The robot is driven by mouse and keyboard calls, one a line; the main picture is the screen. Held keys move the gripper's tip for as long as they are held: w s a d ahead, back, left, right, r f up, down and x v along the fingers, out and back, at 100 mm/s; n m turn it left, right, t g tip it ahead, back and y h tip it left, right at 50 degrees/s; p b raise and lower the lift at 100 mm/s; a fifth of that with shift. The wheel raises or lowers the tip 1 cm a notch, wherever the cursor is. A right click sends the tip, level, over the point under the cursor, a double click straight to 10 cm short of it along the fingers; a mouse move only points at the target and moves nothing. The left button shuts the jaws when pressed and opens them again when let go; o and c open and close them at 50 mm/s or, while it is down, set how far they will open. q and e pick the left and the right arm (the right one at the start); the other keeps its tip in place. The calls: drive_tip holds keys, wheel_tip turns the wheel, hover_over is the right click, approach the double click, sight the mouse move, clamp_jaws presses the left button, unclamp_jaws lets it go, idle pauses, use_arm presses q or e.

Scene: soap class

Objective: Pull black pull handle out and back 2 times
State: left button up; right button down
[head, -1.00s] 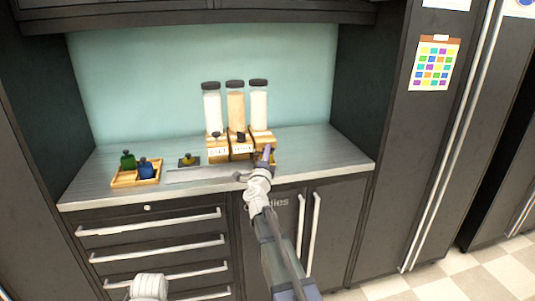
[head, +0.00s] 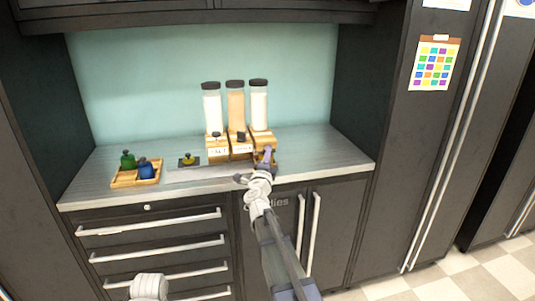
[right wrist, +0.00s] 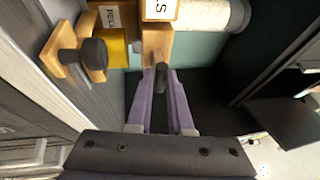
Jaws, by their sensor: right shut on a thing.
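Three clear dispensers with black lids stand side by side on the counter: the left dispenser (head: 213,108), the middle dispenser (head: 236,107) and the right dispenser (head: 259,106). Each has a wooden base. My right gripper (head: 264,157) is at the front of the right dispenser's base and hides its front. In the right wrist view, its purple fingers are shut on a black pull handle (right wrist: 161,78) at the end of a wooden piece (right wrist: 156,44). Another black handle (right wrist: 93,54) on a wooden part is beside it, apart from the fingers. My left gripper is outside the views.
A wooden tray (head: 124,181) with a green bottle (head: 128,160) and a blue bottle (head: 146,169) stands on the left of the counter (head: 325,150). A small dark dish (head: 189,161) with a yellowish item is nearer the dispensers. The counter's right part is clear.

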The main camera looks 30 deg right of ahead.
drive_tip(key=shift+s+a, duration=0.25)
drive_tip(key=shift+s, duration=0.9)
drive_tip(key=c, duration=0.8)
unclamp_jaws()
drive_tip(key=shift+c, duration=0.2)
drive_tip(key=b+v, duration=0.1)
drive_tip(key=v, duration=0.7)
drive_tip(key=shift+w, duration=0.1)
